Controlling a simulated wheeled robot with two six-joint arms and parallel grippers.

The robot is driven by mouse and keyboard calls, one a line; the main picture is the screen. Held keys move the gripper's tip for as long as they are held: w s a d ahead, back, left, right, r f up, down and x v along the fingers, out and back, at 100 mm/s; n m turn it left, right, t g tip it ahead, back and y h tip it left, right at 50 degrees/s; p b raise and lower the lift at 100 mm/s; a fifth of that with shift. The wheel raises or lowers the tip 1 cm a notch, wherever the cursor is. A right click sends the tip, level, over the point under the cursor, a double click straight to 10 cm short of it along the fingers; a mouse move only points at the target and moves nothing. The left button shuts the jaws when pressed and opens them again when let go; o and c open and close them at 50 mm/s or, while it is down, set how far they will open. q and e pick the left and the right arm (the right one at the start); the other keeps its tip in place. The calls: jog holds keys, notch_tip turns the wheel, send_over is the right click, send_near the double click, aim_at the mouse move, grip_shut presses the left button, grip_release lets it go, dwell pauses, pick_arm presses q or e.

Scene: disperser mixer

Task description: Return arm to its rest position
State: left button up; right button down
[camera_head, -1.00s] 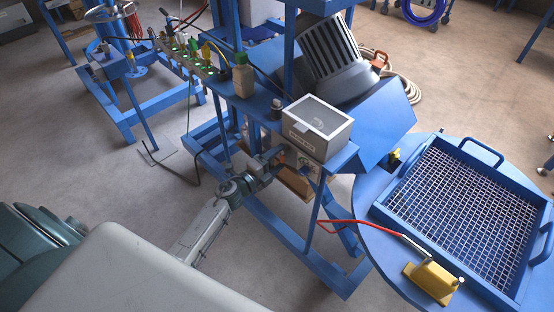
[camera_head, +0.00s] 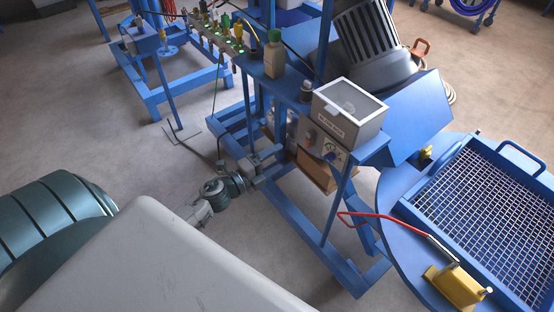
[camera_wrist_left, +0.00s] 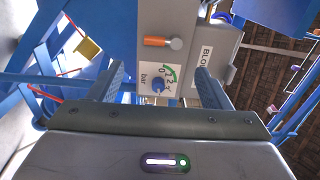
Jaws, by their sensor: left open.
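My left arm comes in from the lower left in the head view, partly hidden behind a pale cover. Its gripper (camera_head: 270,163) is open and empty, left of the control panel (camera_head: 321,150) under the grey lidded box (camera_head: 347,113). In the left wrist view the two fingers (camera_wrist_left: 160,84) stand apart. Between them shows the panel's dial with a "bar" scale and a blue knob (camera_wrist_left: 158,86). An orange-handled knob (camera_wrist_left: 163,42) sits beside the dial. The fingers appear clear of the panel. My right gripper is not in view.
A blue frame bench (camera_head: 275,90) carries the box, a bottle (camera_head: 274,54) and several small fittings. A round blue table (camera_head: 398,187) with a mesh tray (camera_head: 478,205) and a yellow block (camera_head: 459,287) stands at right. Floor left of the bench (camera_head: 90,140) is open.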

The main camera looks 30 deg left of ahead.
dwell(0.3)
pick_arm(q)
jog(key=s+a+f+n+g+y+b, duration=0.15)
jog(key=s+f+n, duration=0.25)
jog(key=f, duration=0.8)
jog(key=s+a+f+n+g+y, duration=0.3)
jog(key=s+f+n, duration=0.15)
jog(key=f, duration=0.75)
jog(key=s+a+f+n+g+y+b, duration=0.1)
jog(key=s+a+f+n+g+y, duration=0.25)
jog(key=f, duration=0.85)
jog(key=s+d+f+n+g, duration=0.2)
jog(key=s+f+n, duration=0.1)
jog(key=s+f, duration=0.4)
jog(key=s+d+f+n+g+b, duration=0.1)
jog(key=s+d+f+n+g, duration=0.2)
jog(key=s+f, duration=0.4)
jog(key=s+d+f+n+g+h+b, duration=0.1)
jog(key=s+f, duration=0.6)
jog(key=s, duration=1)
jog(key=d+n+g, duration=0.1)
jog(key=d+n, duration=0.1)
jog(key=shift+s+f+n+g, duration=0.2)
jog(key=shift+s+n+g, duration=0.1)
jog(key=shift+g, duration=0.1)
